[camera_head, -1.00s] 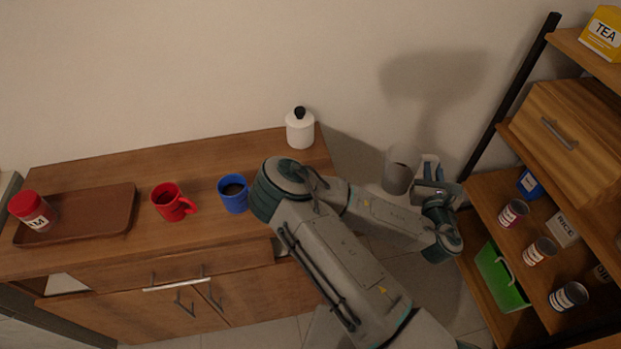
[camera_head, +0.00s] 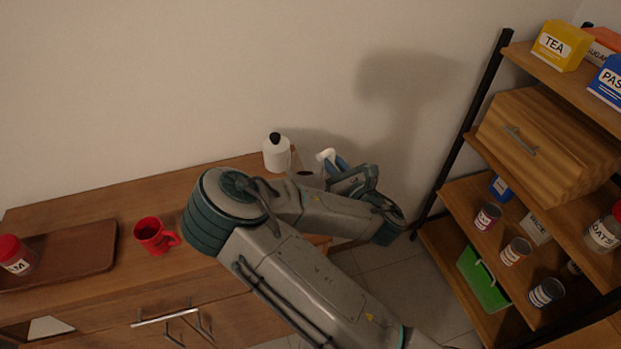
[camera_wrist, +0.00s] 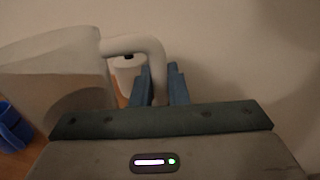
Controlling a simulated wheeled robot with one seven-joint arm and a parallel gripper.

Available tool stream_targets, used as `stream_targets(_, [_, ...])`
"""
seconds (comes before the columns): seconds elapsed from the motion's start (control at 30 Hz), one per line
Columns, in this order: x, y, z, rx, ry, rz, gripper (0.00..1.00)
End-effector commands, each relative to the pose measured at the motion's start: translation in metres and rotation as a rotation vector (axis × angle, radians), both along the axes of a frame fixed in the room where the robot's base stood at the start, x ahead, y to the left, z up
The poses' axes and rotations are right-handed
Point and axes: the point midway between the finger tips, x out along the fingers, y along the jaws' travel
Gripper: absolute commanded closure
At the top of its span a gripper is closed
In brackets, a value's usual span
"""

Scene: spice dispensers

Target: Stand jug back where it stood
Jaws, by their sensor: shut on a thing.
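The jug is pale grey-white. It fills the left of the wrist view (camera_wrist: 55,75), its curved handle (camera_wrist: 148,45) reaching right to my gripper (camera_wrist: 163,88). The two blue fingers are shut on the handle. In the head view my gripper (camera_head: 338,165) is at the right end of the wooden cabinet top (camera_head: 180,195). There only a small part of the jug (camera_head: 307,176) shows, behind my arm. It looks roughly upright. I cannot tell whether its base touches the wood.
A white bottle with a black cap (camera_head: 277,154) stands just left of the jug at the back. A blue mug (camera_wrist: 12,125) shows in the wrist view. A red mug (camera_head: 155,236) and a brown tray (camera_head: 85,255) are further left. A shelf rack (camera_head: 450,195) stands at right.

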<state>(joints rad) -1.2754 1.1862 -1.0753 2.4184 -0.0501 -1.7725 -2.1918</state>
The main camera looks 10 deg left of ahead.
Motion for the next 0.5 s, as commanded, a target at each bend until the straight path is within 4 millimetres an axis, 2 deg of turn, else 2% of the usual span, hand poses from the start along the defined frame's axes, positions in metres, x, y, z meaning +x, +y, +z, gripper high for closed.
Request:
stream_targets(0.1, [0.0, 0.025, -0.012, 0.001, 0.0, 0.003, 1.0])
stream_targets(0.2, [0.001, 0.039, -0.021, 0.001, -0.001, 0.0, 1.0])
stream_targets(0.37, [0.001, 0.048, -0.029, 0.002, -0.001, -0.002, 1.0])
stream_targets(0.5, [0.002, 0.048, -0.044, -0.002, 0.001, -0.004, 1.0])
